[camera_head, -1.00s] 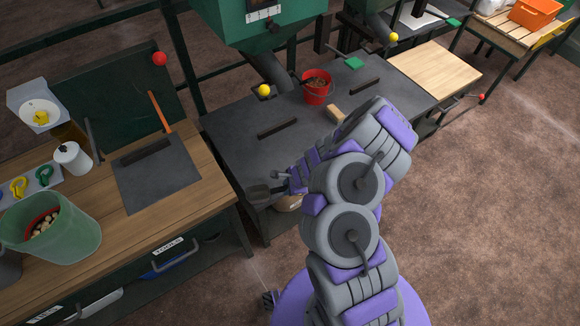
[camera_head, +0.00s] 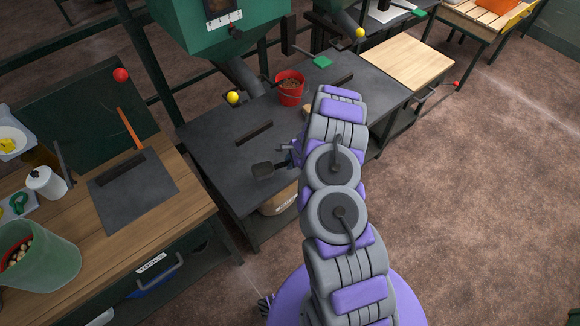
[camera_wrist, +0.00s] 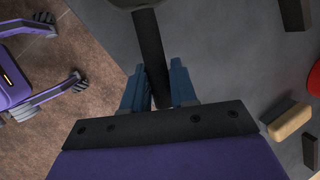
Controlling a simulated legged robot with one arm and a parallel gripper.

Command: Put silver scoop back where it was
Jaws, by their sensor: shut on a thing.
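My gripper (camera_wrist: 160,92) is shut on the dark handle of a scoop (camera_wrist: 150,50). In the wrist view the handle runs up from between the blue fingers, and part of the scoop's head (camera_wrist: 132,3) shows at the top edge. My arm hides most of the gripper there, and whether the scoop touches the bench cannot be told.
A red bucket (camera_head: 290,90) with brown contents stands on the bench, under a green hopper (camera_head: 215,35). A wooden brush-like block (camera_wrist: 289,121) and dark bars lie there too. A wooden bench (camera_head: 150,232) with a green bucket (camera_head: 45,262) stands at left. The floor at right is clear.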

